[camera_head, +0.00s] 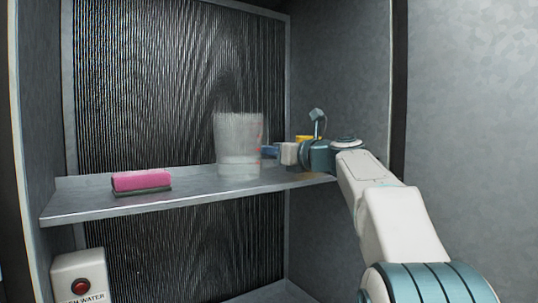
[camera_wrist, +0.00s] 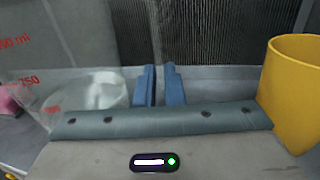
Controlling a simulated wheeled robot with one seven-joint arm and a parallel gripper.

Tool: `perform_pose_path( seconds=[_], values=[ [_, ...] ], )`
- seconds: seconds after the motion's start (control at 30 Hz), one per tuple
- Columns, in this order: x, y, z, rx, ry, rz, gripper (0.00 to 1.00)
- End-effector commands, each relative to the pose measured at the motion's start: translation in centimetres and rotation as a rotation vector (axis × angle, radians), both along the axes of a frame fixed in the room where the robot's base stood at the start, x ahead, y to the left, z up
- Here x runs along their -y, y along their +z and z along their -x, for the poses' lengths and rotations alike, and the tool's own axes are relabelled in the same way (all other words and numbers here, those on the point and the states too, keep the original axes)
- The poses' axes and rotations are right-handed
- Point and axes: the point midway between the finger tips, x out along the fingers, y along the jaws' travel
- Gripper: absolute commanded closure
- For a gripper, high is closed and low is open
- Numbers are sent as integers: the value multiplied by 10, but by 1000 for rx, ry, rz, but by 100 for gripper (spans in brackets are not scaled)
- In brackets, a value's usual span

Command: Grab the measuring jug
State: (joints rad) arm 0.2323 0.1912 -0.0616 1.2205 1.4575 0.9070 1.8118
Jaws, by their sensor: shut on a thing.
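The measuring jug (camera_head: 238,140) is clear with red markings and stands upright on the metal shelf. In the wrist view its see-through wall (camera_wrist: 45,65) fills the left side, with red numbers. My gripper (camera_head: 268,151) is at the jug's right side, at about mid-height. In the wrist view its two blue fingers (camera_wrist: 160,88) are close together, just right of the jug wall. They are shut on the jug, though the clear part between them is hard to make out.
A yellow cup (camera_wrist: 296,88) stands close to the right of my gripper; in the head view it is mostly hidden behind my arm. A pink sponge (camera_head: 141,181) lies on the shelf (camera_head: 90,204) at left. Ribbed panel (camera_head: 150,90) behind; shelf between sponge and jug is clear.

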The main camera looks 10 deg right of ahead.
Motion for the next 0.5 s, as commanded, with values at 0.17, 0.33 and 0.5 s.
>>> perform_pose_path(
  seconds=[0.17, 0.33, 0.5],
  values=[
    [0, 14, 1, 4, 1, -1, 100],
    [0, 30, 0, 4, 1, 0, 100],
    [0, 48, 0, 4, -1, 1, 100]
  ],
)
